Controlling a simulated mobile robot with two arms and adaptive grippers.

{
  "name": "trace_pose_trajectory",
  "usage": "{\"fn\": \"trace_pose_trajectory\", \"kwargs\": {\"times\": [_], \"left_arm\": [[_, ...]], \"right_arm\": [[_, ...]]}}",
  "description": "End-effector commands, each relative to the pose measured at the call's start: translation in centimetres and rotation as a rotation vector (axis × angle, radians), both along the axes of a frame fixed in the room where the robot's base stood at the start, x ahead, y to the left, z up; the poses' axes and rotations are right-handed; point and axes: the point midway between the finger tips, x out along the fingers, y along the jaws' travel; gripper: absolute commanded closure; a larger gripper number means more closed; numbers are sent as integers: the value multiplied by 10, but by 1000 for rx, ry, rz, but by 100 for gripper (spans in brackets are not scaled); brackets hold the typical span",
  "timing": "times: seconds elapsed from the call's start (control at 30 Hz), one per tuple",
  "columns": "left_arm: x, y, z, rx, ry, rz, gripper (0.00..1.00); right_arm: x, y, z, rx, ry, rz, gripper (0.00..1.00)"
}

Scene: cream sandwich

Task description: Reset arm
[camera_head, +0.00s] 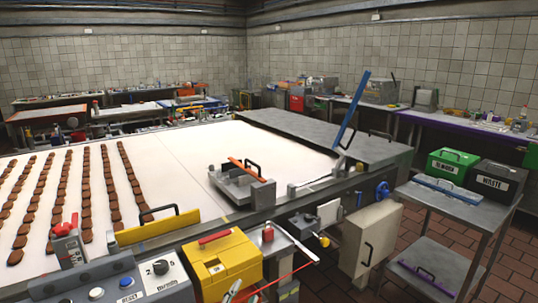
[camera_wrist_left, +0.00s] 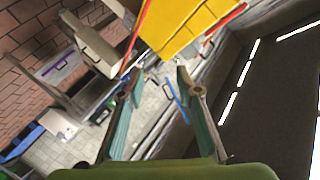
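My left gripper (camera_head: 244,291) shows only by its fingertips at the bottom edge of the head view, just in front of the yellow box (camera_head: 222,262) with a red handle. In the left wrist view my left gripper (camera_wrist_left: 158,78) has its two fingers spread apart, with nothing held between them. The yellow box (camera_wrist_left: 180,22) lies beyond the fingertips there. My right gripper is in neither view.
A conveyor (camera_head: 205,180) carries rows of brown biscuits (camera_head: 85,190) at left. A control panel (camera_head: 125,285) stands at lower left. A grey cart (camera_head: 455,205) at right holds a green box (camera_head: 452,164) and a black box (camera_head: 495,180). Tiled floor is open around the cart.

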Motion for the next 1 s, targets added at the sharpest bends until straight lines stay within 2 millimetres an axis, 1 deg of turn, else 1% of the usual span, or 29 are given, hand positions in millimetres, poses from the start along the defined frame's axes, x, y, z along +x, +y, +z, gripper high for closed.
{"fn": "trace_pose_trajectory", "kwargs": {"times": [0.03, 0.07, 0.1, 0.17, 0.2, 0.27, 0.3, 0.4, 0.5, 0.7, 0.87, 0.9, 1.0], "left_arm": [[-23, 23, -24, -55, 103, 62, 68], [-37, 35, -38, -88, 166, 98, 68], [-57, 51, -55, -128, 249, 148, 68], [-90, 71, -79, -183, 369, 213, 68], [-112, 83, -92, -215, 443, 254, 68], [-144, 96, -107, -253, 541, 305, 68], [-162, 103, -114, -273, 596, 334, 68], [-203, 115, -128, -311, 712, 389, 68], [-238, 124, -135, -337, 805, 434, 68], [-298, 136, -142, -370, 960, 503, 68], [-341, 142, -141, -386, 1066, 548, 68], [-335, 141, -153, -384, 1065, 546, 68], [-329, 140, -174, -381, 1072, 546, 68]], "right_arm": [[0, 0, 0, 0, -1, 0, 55], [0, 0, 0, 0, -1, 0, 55], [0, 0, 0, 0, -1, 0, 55], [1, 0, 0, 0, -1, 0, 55], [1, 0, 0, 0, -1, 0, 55], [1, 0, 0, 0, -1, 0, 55], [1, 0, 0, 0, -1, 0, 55], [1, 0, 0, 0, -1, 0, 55], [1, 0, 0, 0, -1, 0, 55], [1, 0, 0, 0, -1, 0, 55], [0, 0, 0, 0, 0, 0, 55], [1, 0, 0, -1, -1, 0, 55], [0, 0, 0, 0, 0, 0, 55]]}}
